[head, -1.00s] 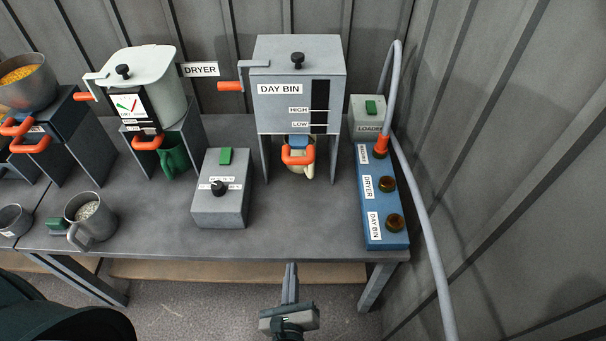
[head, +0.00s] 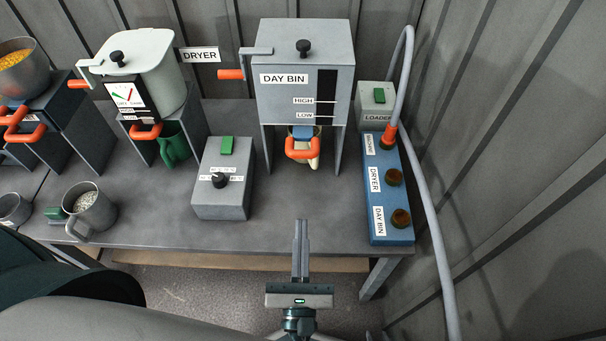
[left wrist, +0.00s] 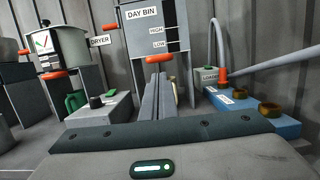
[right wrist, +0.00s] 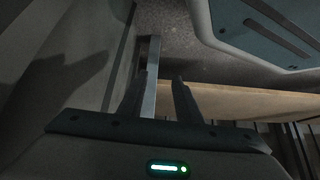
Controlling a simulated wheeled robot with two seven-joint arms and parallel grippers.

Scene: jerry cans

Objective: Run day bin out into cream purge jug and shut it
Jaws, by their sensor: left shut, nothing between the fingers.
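The grey day bin (head: 283,52) stands on legs at the back of the table, with a black knob on top. It also shows in the left wrist view (left wrist: 143,38). Its front window looks dark beside the HIGH and LOW labels. An orange U-shaped handle (head: 302,154) sits under its front, below a blue part (head: 301,132). The cream jug (head: 315,162) is below the bin, mostly hidden by this handle. My left gripper (head: 301,224) is shut and empty, in front of the bin, pointing towards it. My right gripper (right wrist: 160,85) is open and shows only in the right wrist view.
A grey control box (head: 221,205) stands left of the bin. The blue manifold (head: 387,237) and hose (head: 430,200) are on the right. The dryer (head: 165,68) with a green jug (head: 173,145) is on the left. The table between box and manifold is clear.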

